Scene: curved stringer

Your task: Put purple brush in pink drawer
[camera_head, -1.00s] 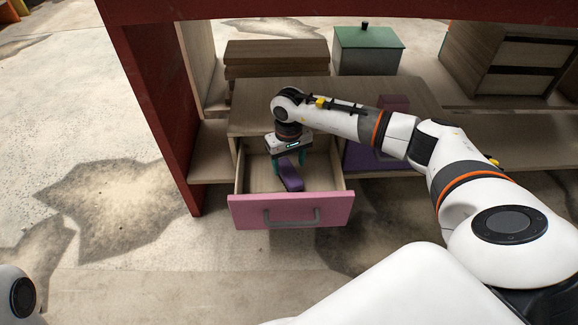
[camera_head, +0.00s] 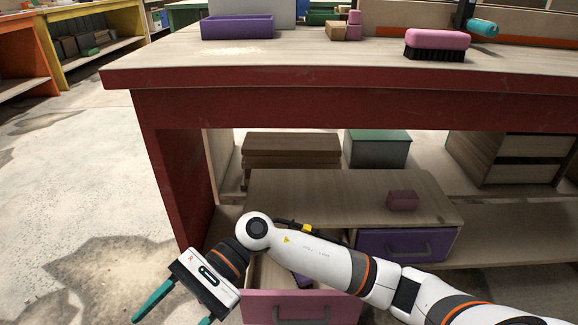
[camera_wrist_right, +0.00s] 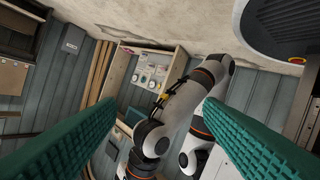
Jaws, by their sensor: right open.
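The pink drawer (camera_head: 300,307) is pulled open under the red workbench, at the bottom of the head view. The purple brush (camera_head: 302,280) lies inside it, mostly hidden behind my right arm and the drawer front. My right gripper (camera_head: 172,317) is outside the drawer, to its left, with its teal fingers spread and nothing between them. The right wrist view shows the same two fingers (camera_wrist_right: 158,135) wide apart and empty. My left gripper is in neither view.
A pink brush (camera_head: 437,42) and a purple tray (camera_head: 237,27) are on the workbench (camera_head: 330,78). Bare floor lies to the left.

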